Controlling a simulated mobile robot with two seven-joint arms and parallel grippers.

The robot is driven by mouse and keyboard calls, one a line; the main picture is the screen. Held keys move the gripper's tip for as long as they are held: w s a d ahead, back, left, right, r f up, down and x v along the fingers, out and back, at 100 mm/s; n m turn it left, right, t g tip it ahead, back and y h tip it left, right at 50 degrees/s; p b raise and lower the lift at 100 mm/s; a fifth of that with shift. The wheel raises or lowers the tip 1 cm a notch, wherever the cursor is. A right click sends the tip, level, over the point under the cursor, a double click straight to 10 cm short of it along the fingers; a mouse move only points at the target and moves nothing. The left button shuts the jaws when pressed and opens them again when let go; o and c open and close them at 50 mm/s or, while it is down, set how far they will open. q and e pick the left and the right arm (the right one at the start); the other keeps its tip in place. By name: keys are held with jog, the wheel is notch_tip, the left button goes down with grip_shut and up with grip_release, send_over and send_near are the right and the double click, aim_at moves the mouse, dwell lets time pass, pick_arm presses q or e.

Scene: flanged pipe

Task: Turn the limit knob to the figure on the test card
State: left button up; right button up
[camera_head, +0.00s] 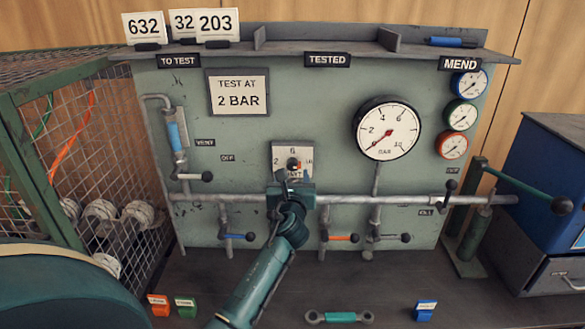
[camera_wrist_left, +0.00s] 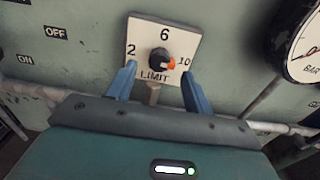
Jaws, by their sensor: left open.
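The test card (camera_head: 238,94) on the green panel reads "TEST AT 2 BAR". The limit knob (camera_head: 292,163) is black, on a white plate marked 2, 6 and 10; it also shows in the left wrist view (camera_wrist_left: 158,58). Its orange pointer is turned to the right, close to the 10. My left gripper (camera_head: 290,181) is in front of the plate's lower part. In the left wrist view its blue fingers (camera_wrist_left: 158,68) are open, one on each side of the knob, apart from it. My right gripper is not in view.
A horizontal pipe (camera_head: 415,199) with several valve levers crosses the panel below the plate. A large gauge (camera_head: 387,129) reads near zero. A wire cage (camera_head: 88,150) stands left, a blue box (camera_head: 550,180) right. A wrench (camera_head: 339,317) lies on the bench.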

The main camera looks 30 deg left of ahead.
aim_at(293, 166)
pick_arm(q)
jog(key=x, duration=0.5)
jog(key=shift+c, duration=0.4)
jog(key=shift+b, duration=0.3)
jog(key=c, duration=0.9)
